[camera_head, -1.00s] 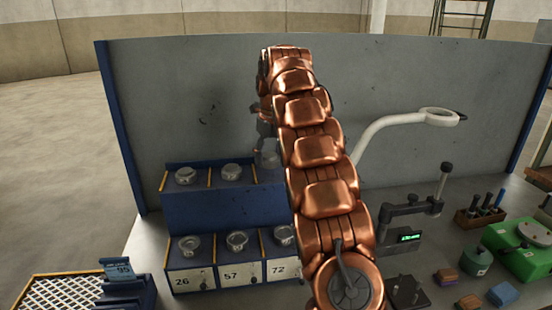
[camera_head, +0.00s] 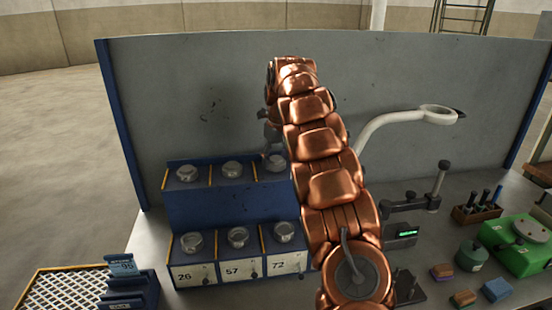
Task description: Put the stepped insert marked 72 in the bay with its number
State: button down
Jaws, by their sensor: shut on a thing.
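A blue two-tier rack (camera_head: 225,210) stands on the bench. Its lower bays carry plates 26, 57 and 72 (camera_head: 279,266). A round metal piece (camera_head: 284,231) sits in the bay marked 72. My gripper (camera_head: 271,146) is at the upper right of the rack, mostly hidden behind my copper arm. It is shut on a round metal insert (camera_head: 276,162) at the rack's upper right bay. I cannot read a number on this insert or tell whether it touches the bay floor.
Round metal pieces sit in the upper left (camera_head: 187,173) and upper middle bays, and in bays 26 and 57. A grey panel (camera_head: 400,90) stands behind. A white lamp arm (camera_head: 390,123), measuring stand (camera_head: 437,185) and green device (camera_head: 520,245) are at right.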

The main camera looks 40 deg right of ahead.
aim_at(276, 158)
jog(key=shift+f, duration=0.3)
jog(key=shift+c, duration=1.1)
grip_release()
jog(key=shift+f, duration=0.1)
jog(key=shift+r, duration=0.7)
jog(key=shift+s+r+b, duration=0.2)
jog(key=shift+r+b, duration=0.15)
jog(key=shift+r, duration=0.6)
jog(key=shift+s+r+b, duration=0.15)
jog(key=shift+r+b, duration=0.2)
jog(key=shift+r, duration=0.55)
jog(key=shift+r+p, duration=0.4)
jog(key=shift+r, duration=0.35)
jog(key=shift+s+r, duration=0.15)
jog(key=shift+r, duration=0.3)
jog(key=shift+p, duration=0.3)
